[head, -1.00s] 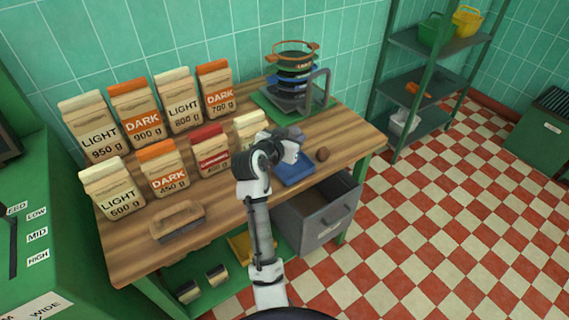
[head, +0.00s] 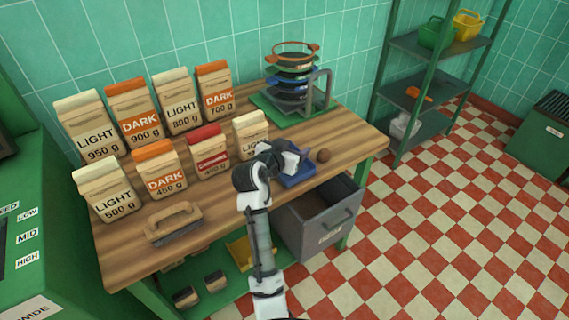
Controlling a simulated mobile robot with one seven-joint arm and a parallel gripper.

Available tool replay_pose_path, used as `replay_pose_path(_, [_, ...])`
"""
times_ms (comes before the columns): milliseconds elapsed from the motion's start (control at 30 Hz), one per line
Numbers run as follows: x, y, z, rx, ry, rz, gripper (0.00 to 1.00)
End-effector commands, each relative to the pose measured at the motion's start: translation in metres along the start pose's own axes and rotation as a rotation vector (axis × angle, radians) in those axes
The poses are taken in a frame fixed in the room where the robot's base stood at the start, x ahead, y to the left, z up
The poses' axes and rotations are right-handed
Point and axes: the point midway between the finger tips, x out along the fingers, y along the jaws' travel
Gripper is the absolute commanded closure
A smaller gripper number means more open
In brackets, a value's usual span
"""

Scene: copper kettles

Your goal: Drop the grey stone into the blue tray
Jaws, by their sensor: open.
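The blue tray (head: 298,180) lies on the wooden bench near its front right edge, partly covered by my gripper. My gripper (head: 299,162) is open and sits over the tray, its fingers toward the tray's back right. I cannot make out the grey stone for certain; my gripper hides much of the tray's inside, so I cannot tell whether the stone lies there.
Coffee bags (head: 160,167) crowd the left and back of the bench (head: 345,140). A brush (head: 174,223) lies in front. Stacked sieves (head: 291,75) stand behind.

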Motion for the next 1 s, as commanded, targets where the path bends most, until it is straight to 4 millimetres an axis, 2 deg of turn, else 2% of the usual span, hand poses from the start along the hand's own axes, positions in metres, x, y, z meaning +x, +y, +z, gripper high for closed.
replay_pose_path(167, [-0.004,-0.001,0.001,0.000,0.000,-0.001,0.36])
replay_pose_path(267, [-0.017,-0.001,0.002,0.000,0.001,-0.003,0.36])
replay_pose_path(700, [-0.112,-0.001,0.002,0.001,0.002,-0.004,0.36])
replay_pose_path(833, [-0.128,-0.001,0.001,0.000,0.002,-0.002,0.36])
replay_pose_path(1000, [-0.138,0.000,0.000,0.000,0.000,-0.001,0.36])
